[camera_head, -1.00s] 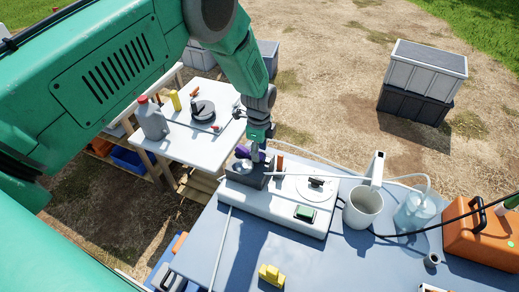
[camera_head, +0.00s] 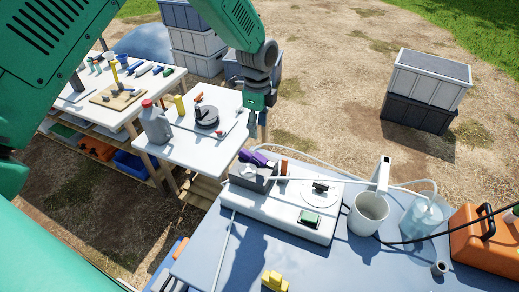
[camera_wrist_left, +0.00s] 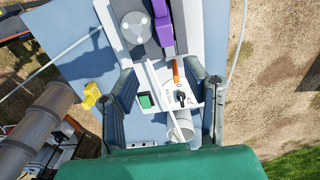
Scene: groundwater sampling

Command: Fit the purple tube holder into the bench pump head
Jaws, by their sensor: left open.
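The purple tube holder (camera_head: 256,158) sits at the grey pump head (camera_head: 250,176) on the left end of the white bench pump (camera_head: 275,208). My left gripper (camera_head: 258,132) hangs above and behind the pump, apart from the holder. Its fingers are spread and empty in the left wrist view (camera_wrist_left: 168,105). My right gripper is not in view.
An orange lever (camera_head: 284,168), a dial with a black knob and a green-screened panel (camera_head: 309,218) are on the pump. A white jug (camera_head: 369,212), clear bottle (camera_head: 420,218), orange case (camera_head: 485,240) and yellow piece (camera_head: 274,281) share the blue bench. A hose runs behind the pump.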

